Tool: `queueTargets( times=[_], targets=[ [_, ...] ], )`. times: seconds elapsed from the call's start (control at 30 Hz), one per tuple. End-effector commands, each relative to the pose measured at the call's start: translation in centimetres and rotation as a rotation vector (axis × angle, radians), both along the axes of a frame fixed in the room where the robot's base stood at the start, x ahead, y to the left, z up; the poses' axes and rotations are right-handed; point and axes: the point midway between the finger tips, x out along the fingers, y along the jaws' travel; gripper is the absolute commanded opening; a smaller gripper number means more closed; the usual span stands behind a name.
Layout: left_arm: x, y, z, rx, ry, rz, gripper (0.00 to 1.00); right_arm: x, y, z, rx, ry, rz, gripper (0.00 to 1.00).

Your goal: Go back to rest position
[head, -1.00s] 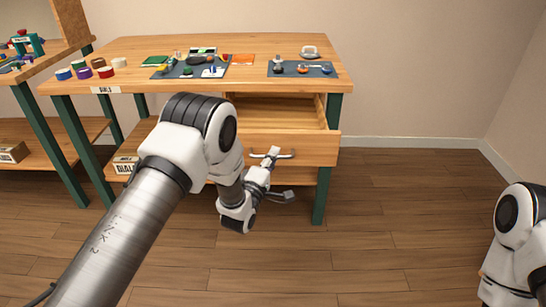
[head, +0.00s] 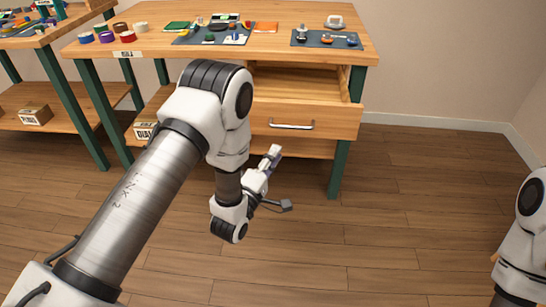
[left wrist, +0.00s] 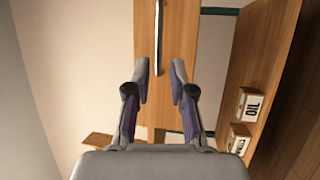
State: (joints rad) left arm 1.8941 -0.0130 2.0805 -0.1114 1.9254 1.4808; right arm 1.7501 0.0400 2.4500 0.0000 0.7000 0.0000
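My left arm reaches in from the left of the head view, and my left gripper (head: 274,155) is in front of the workbench, a little below and left of the drawer handle. In the left wrist view its two fingers (left wrist: 160,82) are apart with nothing between them. The silver drawer handle (head: 291,125) is on the front of an open wooden drawer (head: 335,118); it also shows in the wrist view as a silver bar (left wrist: 158,40) beyond the fingertips, apart from them. Part of my right arm shows at the right edge; its gripper is out of view.
The workbench (head: 290,15) carries tape rolls (head: 105,36) and dark mats with small parts (head: 325,43). Boxes (head: 36,114) sit on the lower shelf of another bench at left. The wooden floor (head: 400,215) in front is clear.

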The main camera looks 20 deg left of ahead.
Motion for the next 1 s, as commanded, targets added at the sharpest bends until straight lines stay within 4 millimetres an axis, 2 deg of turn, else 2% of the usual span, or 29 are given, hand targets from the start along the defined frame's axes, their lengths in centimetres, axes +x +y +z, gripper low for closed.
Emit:
queueTargets(
  times=[0.1, 0.47, 0.57, 0.67, 0.77, 0.8, 0.87, 0.9, 1.0],
  targets=[
    [-0.5, 0.1, -0.1, 0.000, 0.000, 0.000, 0.23, 0.0, 0.0, 0.0, 0.000, 0.000, 0.000, 0.40],
    [-0.5, 0.1, -0.1, 0.000, 0.000, 0.000, 0.23, 0.0, 0.0, 0.0, 0.000, 0.000, 0.000, 0.40],
    [-1.0, 0.3, -1.4, -0.001, 0.025, 0.004, 0.23, 0.0, 0.0, 0.0, 0.000, 0.000, 0.000, 0.40],
    [-3.4, 1.0, -5.1, 0.010, 0.161, 0.027, 0.23, 0.0, 0.0, 0.0, 0.000, 0.000, 0.000, 0.40],
    [-7.5, 1.8, -11.7, 0.187, 0.452, 0.040, 0.23, 0.0, 0.0, 0.0, 0.000, 0.000, 0.000, 0.40],
    [-9.8, 2.1, -14.4, 0.298, 0.585, 0.024, 0.23, 0.0, 0.0, 0.0, 0.000, 0.000, 0.000, 0.40],
    [-13.6, 2.5, -17.8, 0.465, 0.770, -0.033, 0.23, 0.0, 0.0, 0.0, 0.000, 0.000, 0.000, 0.40],
    [-16.2, 2.7, -19.5, 0.569, 0.878, -0.086, 0.23, 0.0, 0.0, 0.0, 0.000, 0.000, 0.000, 0.40],
    [-22.2, 3.1, -22.4, 0.799, 1.095, -0.262, 0.23, 0.0, 0.0, 0.0, 0.000, 0.000, 0.000, 0.40]
  ],
)
